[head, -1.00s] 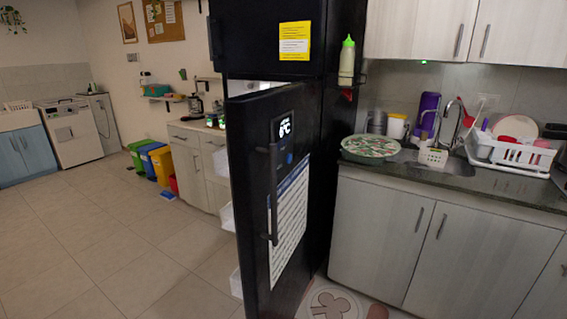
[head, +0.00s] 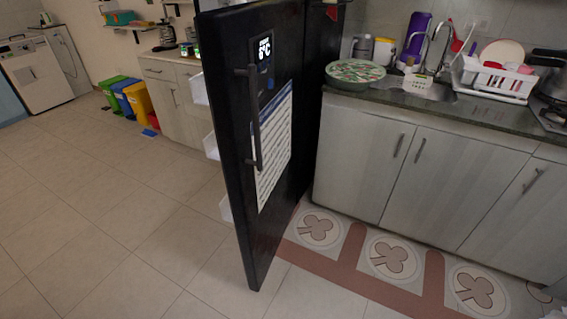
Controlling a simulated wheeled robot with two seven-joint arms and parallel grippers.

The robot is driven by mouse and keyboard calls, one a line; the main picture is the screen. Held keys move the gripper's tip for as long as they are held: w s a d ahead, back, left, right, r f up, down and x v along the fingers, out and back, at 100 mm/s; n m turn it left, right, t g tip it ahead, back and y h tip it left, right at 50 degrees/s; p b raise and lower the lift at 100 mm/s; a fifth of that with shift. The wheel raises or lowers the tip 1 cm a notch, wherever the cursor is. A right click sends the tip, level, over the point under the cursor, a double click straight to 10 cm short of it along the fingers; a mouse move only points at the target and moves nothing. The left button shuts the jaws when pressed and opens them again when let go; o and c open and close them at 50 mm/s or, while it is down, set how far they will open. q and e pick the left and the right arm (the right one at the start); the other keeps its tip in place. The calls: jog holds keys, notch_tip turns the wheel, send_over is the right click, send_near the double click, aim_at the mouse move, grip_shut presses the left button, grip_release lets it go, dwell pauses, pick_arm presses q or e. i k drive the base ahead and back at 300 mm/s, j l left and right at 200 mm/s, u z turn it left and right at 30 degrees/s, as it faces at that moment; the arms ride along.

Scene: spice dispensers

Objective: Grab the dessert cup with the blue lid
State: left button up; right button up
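No dessert cup with a blue lid can be made out in the head view. The black fridge (head: 310,110) stands in the middle. Its lower door (head: 225,110) is ajar, swung out toward me, with a vertical handle (head: 254,120) and a lit temperature display on its front. White door bins (head: 212,146) show along the door's left edge. The fridge's inside is hidden behind the door. Neither of my grippers is in the view.
A counter (head: 440,105) with a green-patterned bowl (head: 355,75), sink and white dish rack (head: 492,78) runs along the right. Coloured bins (head: 137,101) stand at the back left. The tiled floor (head: 110,215) at left is clear. A patterned mat (head: 340,265) lies before the counter.

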aim_at(189, 45)
jog(key=i+j+u, duration=1.3)
jog(key=i+z, duration=0.25)
jog(key=i, duration=0.45)
jog(key=i+j+z, duration=0.25)
jog(key=i, duration=0.45)
jog(key=i+z, duration=0.25)
jog(key=i, duration=0.2)
jog(key=i+z, duration=0.3)
jog(key=i, duration=0.2)
jog(key=i+j+z, duration=0.25)
jog(key=i, duration=0.15)
jog(key=i+j+z, duration=0.25)
jog(key=i, duration=0.2)
